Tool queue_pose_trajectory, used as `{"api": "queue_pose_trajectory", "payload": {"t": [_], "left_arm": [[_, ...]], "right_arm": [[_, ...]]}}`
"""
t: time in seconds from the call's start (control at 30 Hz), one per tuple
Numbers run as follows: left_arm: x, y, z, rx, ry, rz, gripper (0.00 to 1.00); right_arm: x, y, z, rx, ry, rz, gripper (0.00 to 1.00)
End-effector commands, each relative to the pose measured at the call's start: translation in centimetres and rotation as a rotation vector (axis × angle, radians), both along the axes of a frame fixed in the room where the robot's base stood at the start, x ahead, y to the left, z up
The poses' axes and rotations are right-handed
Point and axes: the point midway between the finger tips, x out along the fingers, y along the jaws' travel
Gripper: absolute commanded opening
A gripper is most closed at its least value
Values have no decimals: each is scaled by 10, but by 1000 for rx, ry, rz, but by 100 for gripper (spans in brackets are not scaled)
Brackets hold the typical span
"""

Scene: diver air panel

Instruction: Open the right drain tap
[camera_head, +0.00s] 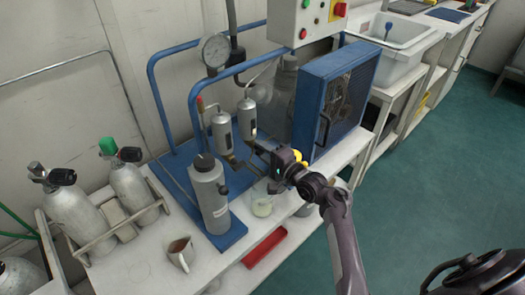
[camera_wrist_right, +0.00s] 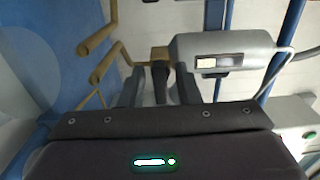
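Two silver filter canisters hang on the blue-framed panel, a left one (camera_head: 222,131) and a right one (camera_head: 247,118). A canister with a small pale label also shows in the wrist view (camera_wrist_right: 235,52). My right gripper (camera_head: 250,150) reaches in just below the right canister. In the wrist view its two fingers (camera_wrist_right: 159,78) stand apart on either side of a dark piece below a brass-coloured fitting (camera_wrist_right: 160,54). I cannot tell whether they touch it. The drain tap's handle is not clearly visible in the head view. My left gripper is not in view.
A large grey bottle (camera_head: 210,195) stands left of my right gripper. A blue fan housing (camera_head: 335,95) stands close on its right. A pressure gauge (camera_head: 215,50) is above, and a glass beaker (camera_head: 262,204) stands below.

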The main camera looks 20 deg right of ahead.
Motion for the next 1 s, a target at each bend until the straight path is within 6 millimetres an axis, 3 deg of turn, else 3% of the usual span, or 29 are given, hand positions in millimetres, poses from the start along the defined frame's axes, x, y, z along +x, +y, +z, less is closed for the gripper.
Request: {"api": "queue_pose_trajectory", "payload": {"t": [0.03, 0.2, 0.63, 1.0], "left_arm": [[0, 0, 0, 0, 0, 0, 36], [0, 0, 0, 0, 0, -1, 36], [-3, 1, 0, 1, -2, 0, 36], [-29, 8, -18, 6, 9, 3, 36]], "right_arm": [[0, 0, 0, 0, 0, 0, 23], [0, 0, 0, 0, 0, 0, 0], [-1, 0, 1, -48, -15, 2, 0], [-1, 0, 1, -301, -106, 2, 0]]}}
